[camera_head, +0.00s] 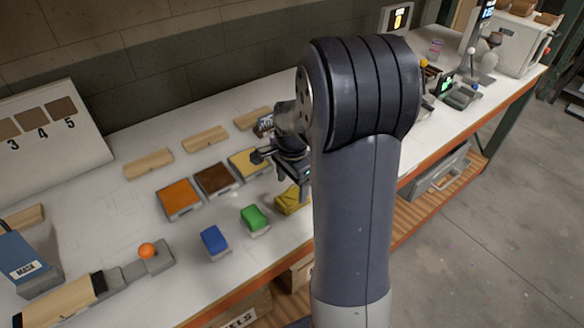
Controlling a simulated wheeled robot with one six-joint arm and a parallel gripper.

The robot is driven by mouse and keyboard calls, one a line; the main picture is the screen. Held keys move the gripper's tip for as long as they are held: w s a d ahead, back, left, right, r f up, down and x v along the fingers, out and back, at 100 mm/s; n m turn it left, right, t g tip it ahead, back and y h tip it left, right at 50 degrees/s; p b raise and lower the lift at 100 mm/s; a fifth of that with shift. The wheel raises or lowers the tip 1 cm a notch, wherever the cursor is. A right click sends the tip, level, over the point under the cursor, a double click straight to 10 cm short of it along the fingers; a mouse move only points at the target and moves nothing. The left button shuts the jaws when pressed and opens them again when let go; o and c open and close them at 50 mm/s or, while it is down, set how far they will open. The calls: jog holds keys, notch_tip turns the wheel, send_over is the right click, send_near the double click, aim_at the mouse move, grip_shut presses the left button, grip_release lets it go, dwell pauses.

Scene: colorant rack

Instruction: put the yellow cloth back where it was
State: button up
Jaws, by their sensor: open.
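A yellow folded piece (290,201), which looks like the yellow cloth, lies near the front edge of the workbench, right of the green piece. Its right side is hidden behind my arm. My gripper (281,174) is open above the bench, just behind and above the yellow piece, and nothing shows between its fingers. Part of the gripper is hidden by my arm. A green piece (254,217) and a blue piece (213,238) sit on small grey blocks in the same row.
Behind are shallow trays with orange (180,195), brown (216,178) and yellow (244,162) contents, and wooden blocks (148,163). An orange ball (147,250) sits on a grey holder at left. A blue mask box (28,262) stands far left. My arm hides the bench's middle.

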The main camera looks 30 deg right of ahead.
aim_at(292, 196)
notch_tip(292, 196, up, 7)
jog(key=shift+r, duration=0.2)
